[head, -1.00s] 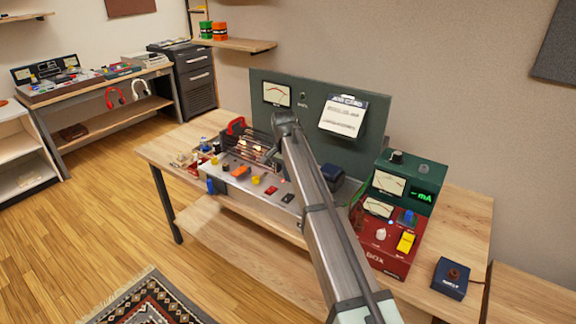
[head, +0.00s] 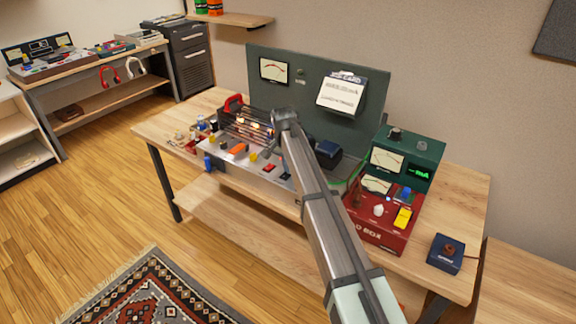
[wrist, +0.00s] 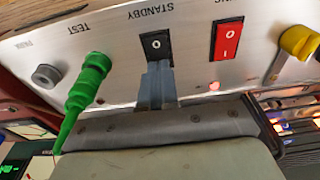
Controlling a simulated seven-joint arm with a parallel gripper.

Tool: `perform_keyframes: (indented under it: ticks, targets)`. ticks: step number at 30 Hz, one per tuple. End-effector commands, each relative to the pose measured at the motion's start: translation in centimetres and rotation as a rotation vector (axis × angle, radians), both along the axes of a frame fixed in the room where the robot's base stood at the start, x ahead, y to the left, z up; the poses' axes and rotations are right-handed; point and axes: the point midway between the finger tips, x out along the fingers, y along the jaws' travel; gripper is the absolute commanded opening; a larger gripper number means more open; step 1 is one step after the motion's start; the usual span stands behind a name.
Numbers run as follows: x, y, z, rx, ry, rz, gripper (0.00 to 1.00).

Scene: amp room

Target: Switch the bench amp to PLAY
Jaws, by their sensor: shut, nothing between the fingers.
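The bench amp (head: 236,172) is a silver chassis on the wooden bench, with glowing tubes and a row of knobs and switches. In the wrist view its panel (wrist: 190,32) appears upside down. A black rocker switch (wrist: 156,45) marked O sits by the STANDBY label. My gripper (wrist: 158,72) is shut and empty, its fingertips at the lower edge of this black rocker in the picture; whether they touch it I cannot tell. A red rocker (wrist: 228,39) marked I and O is to the right. In the head view my arm hides part of the amp and the fingertips are unclear.
A green plug (wrist: 88,80) stands out from the panel by TEST, left of the gripper. A red box (head: 378,221), a green meter (head: 408,158) and a small blue box (head: 445,253) stand right of the arm.

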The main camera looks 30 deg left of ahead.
Motion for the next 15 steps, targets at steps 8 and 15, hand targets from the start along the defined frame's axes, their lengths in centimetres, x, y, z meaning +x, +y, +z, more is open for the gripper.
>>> perform_keyframes:
  ticks: [8, 15]
  targets:
    - [0.11, -0.01, -0.37, -0.001, 0.001, 0.0, 0.0]
    - [-0.47, -0.07, -0.3, -0.001, 0.003, 0.001, 0.0]
